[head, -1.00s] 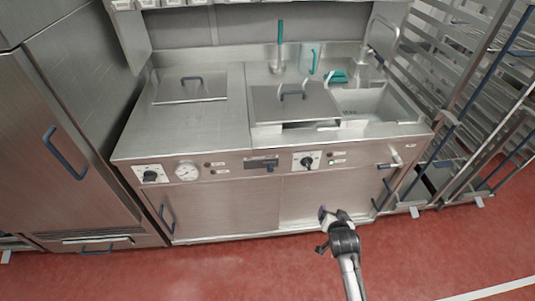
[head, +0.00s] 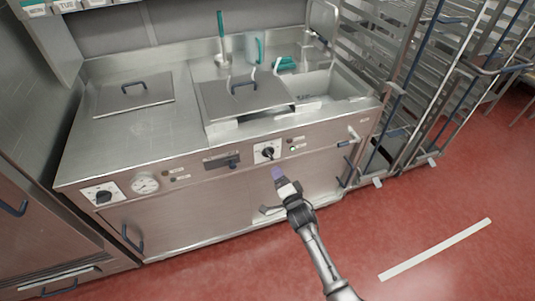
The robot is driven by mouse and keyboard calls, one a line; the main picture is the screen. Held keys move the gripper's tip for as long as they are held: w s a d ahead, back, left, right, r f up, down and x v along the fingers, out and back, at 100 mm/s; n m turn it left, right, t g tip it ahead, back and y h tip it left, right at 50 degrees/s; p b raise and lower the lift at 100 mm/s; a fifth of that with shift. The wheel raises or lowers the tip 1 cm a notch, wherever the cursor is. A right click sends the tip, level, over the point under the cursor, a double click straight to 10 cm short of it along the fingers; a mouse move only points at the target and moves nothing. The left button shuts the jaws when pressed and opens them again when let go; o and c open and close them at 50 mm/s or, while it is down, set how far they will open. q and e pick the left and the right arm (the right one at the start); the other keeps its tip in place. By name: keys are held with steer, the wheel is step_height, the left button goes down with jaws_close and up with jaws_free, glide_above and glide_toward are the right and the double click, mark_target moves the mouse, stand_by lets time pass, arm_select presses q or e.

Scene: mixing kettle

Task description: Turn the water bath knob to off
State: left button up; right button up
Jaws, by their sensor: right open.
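Two black knobs on white square plates sit on the steel unit's front panel. One knob (head: 268,152) is right of the panel's middle, under the lidded basin. The other knob (head: 103,196) is at the far left, beside a round gauge (head: 145,184). The labels are too small to read, so I cannot tell which knob is the water bath's, nor their exact settings. My right gripper (head: 272,191) is open and empty, in front of the cabinet and just below the right-hand knob in the picture, apart from it. My left gripper is out of view.
A wire rack (head: 410,90) stands at the right.

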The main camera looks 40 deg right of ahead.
mark_target(271, 157)
steer(key=b+x, duration=0.5)
steer(key=x, duration=0.4)
steer(key=shift+f+b, duration=0.2)
steer(key=shift+b, duration=0.2)
steer(key=shift+r, duration=0.2)
steer(key=shift+w+f, duration=0.1)
steer(key=shift+w, duration=0.1)
steer(key=shift+w+d, duration=0.25)
steer(key=shift+w, duration=0.4)
steer(key=shift+c, duration=0.4)
